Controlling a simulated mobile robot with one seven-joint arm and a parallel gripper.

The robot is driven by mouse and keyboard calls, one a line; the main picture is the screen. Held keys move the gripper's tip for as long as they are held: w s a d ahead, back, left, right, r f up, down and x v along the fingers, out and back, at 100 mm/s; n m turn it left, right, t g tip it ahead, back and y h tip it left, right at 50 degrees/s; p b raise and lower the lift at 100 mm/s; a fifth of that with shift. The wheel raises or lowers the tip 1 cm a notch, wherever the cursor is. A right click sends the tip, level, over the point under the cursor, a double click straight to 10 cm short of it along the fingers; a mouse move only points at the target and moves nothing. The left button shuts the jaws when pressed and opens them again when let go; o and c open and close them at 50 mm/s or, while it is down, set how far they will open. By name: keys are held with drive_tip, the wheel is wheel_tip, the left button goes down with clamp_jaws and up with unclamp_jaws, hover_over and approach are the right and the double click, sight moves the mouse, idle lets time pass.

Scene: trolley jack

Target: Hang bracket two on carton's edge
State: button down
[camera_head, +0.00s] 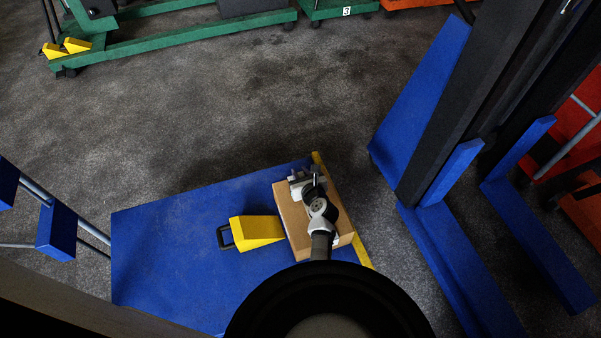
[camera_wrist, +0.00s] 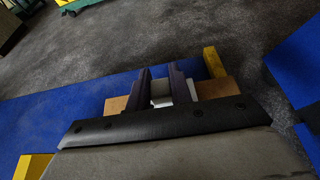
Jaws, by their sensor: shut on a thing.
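The brown carton (camera_head: 291,222) lies on the blue platform at its right end, and parts of it show either side of my fingers in the wrist view (camera_wrist: 115,105). My gripper (camera_wrist: 160,80) is above the carton's far part, with two dark fingers shut on a small whitish piece, which I take to be bracket two (camera_wrist: 161,92). In the head view my gripper (camera_head: 308,184) is at the carton's far end, partly covered by my wrist. Whether the bracket touches the carton's edge, I cannot tell. The bracket's lower part is hidden.
The blue platform (camera_head: 165,255) has a yellow strip (camera_head: 362,254) along its right edge. A yellow wedge with a black handle (camera_head: 258,231) stands left of the carton. A blue lift frame (camera_head: 425,110) stands to the right.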

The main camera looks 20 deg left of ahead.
drive_tip(key=c, duration=1.2)
unclamp_jaws()
drive_tip(key=shift+o, duration=0.2)
drive_tip(key=p+v, duration=0.5)
drive_tip(key=v, duration=0.7)
drive_tip(key=shift+p, duration=0.35)
